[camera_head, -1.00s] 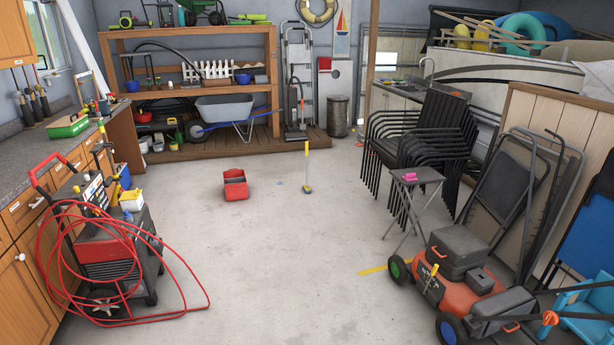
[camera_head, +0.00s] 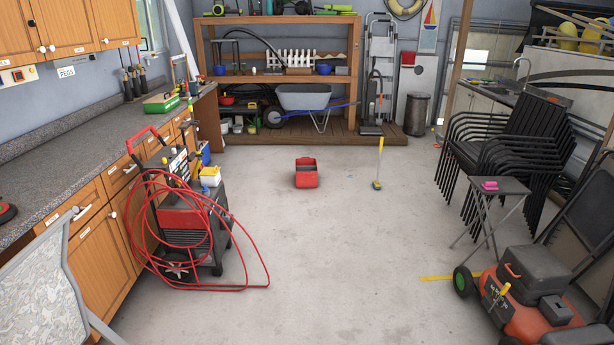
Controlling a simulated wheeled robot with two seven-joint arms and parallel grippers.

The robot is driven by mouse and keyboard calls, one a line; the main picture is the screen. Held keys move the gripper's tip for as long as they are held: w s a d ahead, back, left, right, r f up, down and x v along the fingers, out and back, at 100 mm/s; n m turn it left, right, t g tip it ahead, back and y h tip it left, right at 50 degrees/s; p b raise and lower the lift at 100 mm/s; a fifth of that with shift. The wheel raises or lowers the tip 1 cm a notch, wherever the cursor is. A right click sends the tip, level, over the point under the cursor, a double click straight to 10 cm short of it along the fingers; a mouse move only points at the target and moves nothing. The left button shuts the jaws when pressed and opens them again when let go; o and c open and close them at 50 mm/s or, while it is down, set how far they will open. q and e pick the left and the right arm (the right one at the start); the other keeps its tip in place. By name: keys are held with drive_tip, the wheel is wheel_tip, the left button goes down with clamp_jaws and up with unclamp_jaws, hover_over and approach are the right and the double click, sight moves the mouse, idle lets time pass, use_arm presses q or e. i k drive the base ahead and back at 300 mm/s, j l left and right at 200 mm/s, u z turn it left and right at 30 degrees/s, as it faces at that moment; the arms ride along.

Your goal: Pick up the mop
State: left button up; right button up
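A short upright tool with a thin yellow handle (camera_head: 380,158) stands on the concrete floor in the middle distance, right of centre. Its small yellow and grey head rests on the floor, and it looks like the mop, though it is too small to be sure. A red bucket (camera_head: 306,174) sits on the floor to its left, apart from it. Neither of my grippers shows in the head view.
A black and red machine (camera_head: 195,225) with a looping red hose stands by the left counter (camera_head: 85,145). A red mower (camera_head: 525,300), a small folding table (camera_head: 498,187) and stacked black chairs (camera_head: 510,140) stand right.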

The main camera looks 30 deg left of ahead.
sight(376, 184)
drive_tip(key=u, duration=0.45)
drive_tip(key=i, duration=6.55)
drive_tip(key=i+j+z, duration=0.2)
drive_tip(key=i, duration=0.3)
drive_tip(key=i+j+z, duration=0.2)
drive_tip(key=i, duration=0.25)
